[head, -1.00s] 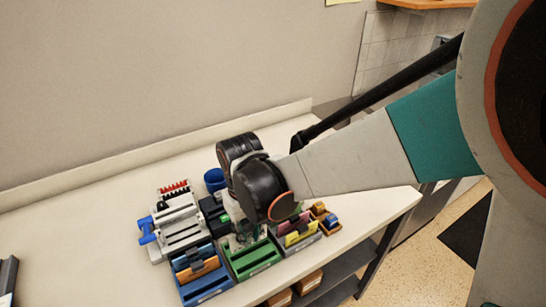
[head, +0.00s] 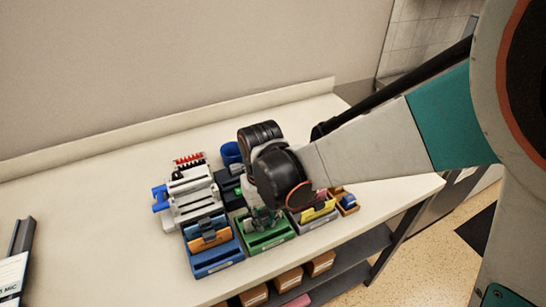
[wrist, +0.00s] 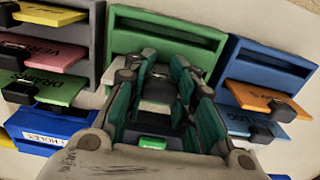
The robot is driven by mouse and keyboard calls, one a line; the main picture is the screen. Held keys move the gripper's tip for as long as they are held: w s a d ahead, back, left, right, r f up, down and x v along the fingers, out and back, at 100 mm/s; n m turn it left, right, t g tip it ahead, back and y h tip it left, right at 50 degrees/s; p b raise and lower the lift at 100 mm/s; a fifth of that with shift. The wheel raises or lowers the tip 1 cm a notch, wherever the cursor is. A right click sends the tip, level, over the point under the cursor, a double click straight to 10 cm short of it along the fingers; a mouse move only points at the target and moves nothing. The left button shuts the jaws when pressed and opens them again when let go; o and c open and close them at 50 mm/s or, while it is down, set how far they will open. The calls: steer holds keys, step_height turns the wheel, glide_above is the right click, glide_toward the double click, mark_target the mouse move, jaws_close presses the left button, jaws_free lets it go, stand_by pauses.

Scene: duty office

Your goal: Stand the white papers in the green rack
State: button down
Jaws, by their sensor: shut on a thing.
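The green rack (head: 262,240) stands near the front edge of the counter, between the blue rack and the grey rack. It fills the top middle of the wrist view (wrist: 170,42). My gripper (wrist: 158,84) is over the green rack, pointing down. Its fingers are closed on a dark clip, with a small pale edge of the white papers (wrist: 155,104) showing between them. The fingers hide most of the papers. I cannot tell whether the papers' lower edge is inside a slot or above it.
The blue rack (head: 216,262) with orange and blue cards is left of the green rack. The grey rack (head: 314,223) with a yellow card is right. A grey punch-like device (head: 190,197) and a blue cup (head: 231,153) stand behind. The counter's left side is mostly clear.

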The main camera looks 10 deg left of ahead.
steer(key=c, duration=1.2)
jaws_free()
steer(key=shift+c, duration=0.2)
steer(key=shift+r, duration=0.1)
steer(key=shift+s+r+p, duration=0.15)
steer(key=shift+r+p, duration=3.05)
steer(key=shift+r, duration=1.3)
